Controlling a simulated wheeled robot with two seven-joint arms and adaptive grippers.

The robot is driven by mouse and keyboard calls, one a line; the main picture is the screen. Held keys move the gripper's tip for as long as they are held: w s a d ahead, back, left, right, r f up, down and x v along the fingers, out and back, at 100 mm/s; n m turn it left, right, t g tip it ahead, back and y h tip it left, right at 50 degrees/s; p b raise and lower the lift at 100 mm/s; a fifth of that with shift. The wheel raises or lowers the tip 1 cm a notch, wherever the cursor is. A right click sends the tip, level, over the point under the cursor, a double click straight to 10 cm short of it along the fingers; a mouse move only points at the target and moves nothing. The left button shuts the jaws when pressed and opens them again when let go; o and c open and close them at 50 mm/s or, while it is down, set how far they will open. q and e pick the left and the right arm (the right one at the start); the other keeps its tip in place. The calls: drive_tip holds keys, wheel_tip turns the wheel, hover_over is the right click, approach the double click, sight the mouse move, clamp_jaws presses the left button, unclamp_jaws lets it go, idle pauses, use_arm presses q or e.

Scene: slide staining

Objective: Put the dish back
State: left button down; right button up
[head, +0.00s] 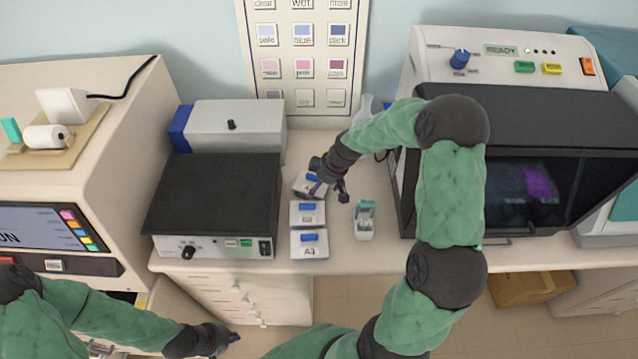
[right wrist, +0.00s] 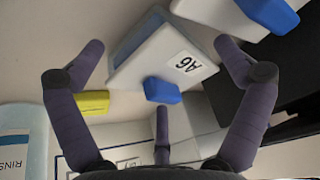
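Three white dishes with blue tabs stand in a row on the bench between the instruments: a rear dish (head: 304,191), a middle dish (head: 307,219) and a front dish (head: 309,249). The rear one sits turned and is partly hidden by my right gripper (head: 338,188). In the right wrist view, a white dish marked A6 (right wrist: 150,50) with a blue tab (right wrist: 161,90) lies in front of the right gripper (right wrist: 160,47). Its fingers are spread wide on either side, with a visible gap. My left gripper (head: 214,338) hangs low, away from the dishes; its fingers are unclear.
A small teal-and-white holder (head: 364,222) stands right of the dishes. A black-topped instrument (head: 215,200) is on their left, and a dark-windowed cabinet (head: 530,120) on their right. A chart (head: 300,60) hangs behind. A yellow item (right wrist: 92,102) shows in the wrist view.

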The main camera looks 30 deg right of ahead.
drive_tip(key=shift+r+p, duration=0.55)
drive_tip(key=shift+p, duration=0.1)
drive_tip(key=v, duration=1.1)
drive_tip(key=shift+s+r+p, duration=0.2)
drive_tip(key=shift+r+p, duration=0.1)
drive_tip(key=shift+p, duration=0.1)
drive_tip(key=shift+d+f, duration=0.1)
